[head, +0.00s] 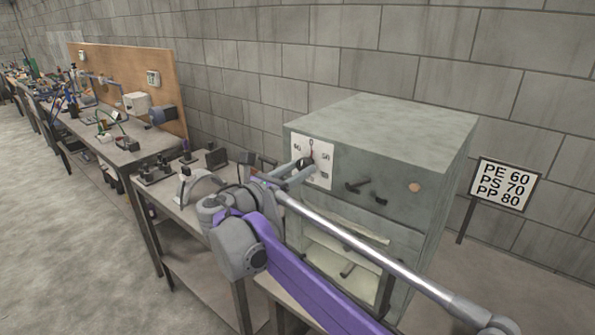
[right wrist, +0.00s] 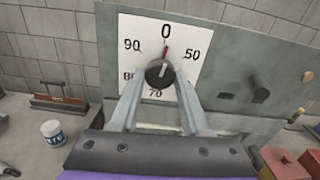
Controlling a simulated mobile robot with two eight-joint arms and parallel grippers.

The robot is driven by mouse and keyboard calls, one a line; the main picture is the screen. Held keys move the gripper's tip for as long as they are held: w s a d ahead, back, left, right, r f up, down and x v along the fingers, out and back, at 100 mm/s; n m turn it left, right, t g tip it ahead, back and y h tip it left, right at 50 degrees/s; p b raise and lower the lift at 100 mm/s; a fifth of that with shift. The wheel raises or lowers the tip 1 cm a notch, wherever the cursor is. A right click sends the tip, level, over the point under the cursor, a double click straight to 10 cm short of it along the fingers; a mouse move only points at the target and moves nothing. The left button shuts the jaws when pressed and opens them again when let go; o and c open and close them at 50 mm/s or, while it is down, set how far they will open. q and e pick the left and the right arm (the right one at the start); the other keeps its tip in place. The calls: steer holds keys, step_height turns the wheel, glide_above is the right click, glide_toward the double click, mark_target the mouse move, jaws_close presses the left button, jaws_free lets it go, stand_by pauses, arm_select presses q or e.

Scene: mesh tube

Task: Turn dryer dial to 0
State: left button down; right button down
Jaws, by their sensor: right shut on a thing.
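The dryer (head: 385,135) is a grey-green metal box with a white dial plate (head: 325,165) on its front. In the right wrist view, the plate (right wrist: 190,40) shows 0 at the top, 50 to the right, 90 to the left and 70 at the bottom. The round dark dial (right wrist: 159,73) has a red pointer that points up, at or very near the 0. My right gripper (right wrist: 160,82) is shut on the dial, one finger on each side. In the head view, my right gripper (head: 300,166) reaches the dial from the left. My left gripper is not in view.
Dark handles (head: 358,184) stick out of the dryer front to the right of the plate. A workbench (head: 150,150) with tools runs along the wall at left. A sign (head: 503,184) reading PE 60, PS 70, PP 80 stands at right. A white jar (right wrist: 53,132) stands left of the dryer.

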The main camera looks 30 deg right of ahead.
steer(key=shift+n, duration=0.9)
steer(key=shift+c, duration=1.9)
jaws_free()
steer(key=b+v, duration=0.1)
steer(key=v, duration=0.9)
steer(key=shift+s+a, duration=0.15)
steer(key=shift+a, duration=0.25)
